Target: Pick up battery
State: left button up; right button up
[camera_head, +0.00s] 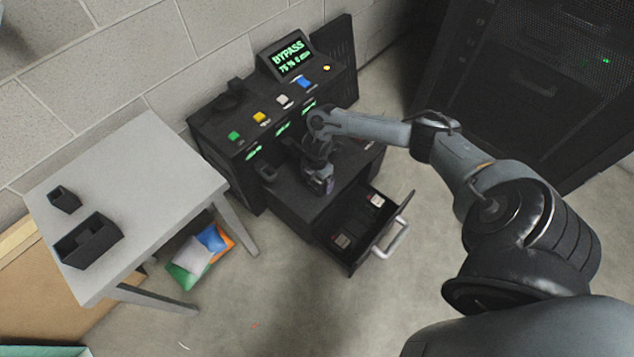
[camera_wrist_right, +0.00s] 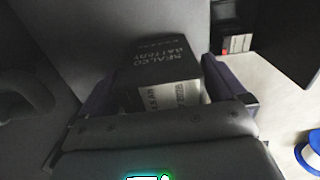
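My right gripper (camera_head: 319,182) is over the top of the black drawer cabinet in the head view, pointing down. In the right wrist view, a dark box-shaped battery (camera_wrist_right: 160,62) with printed lettering and a white label sits between the two fingers (camera_wrist_right: 162,92). The fingers lie close against its sides and look shut on it. Whether the battery touches the cabinet top is hard to tell. My left gripper is not in view.
A black console (camera_head: 225,123) with coloured buttons and a "BYPASS" screen (camera_head: 290,58) stands against the wall. A grey table (camera_head: 150,175) at left carries two black holders (camera_head: 88,241). The drawer's handle (camera_head: 392,238) juts out over open floor. A dark rack (camera_head: 530,85) stands at right.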

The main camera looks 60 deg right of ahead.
jog(key=c, duration=1.4)
jog(key=shift+c, duration=0.5)
jog(key=shift+r, duration=0.2)
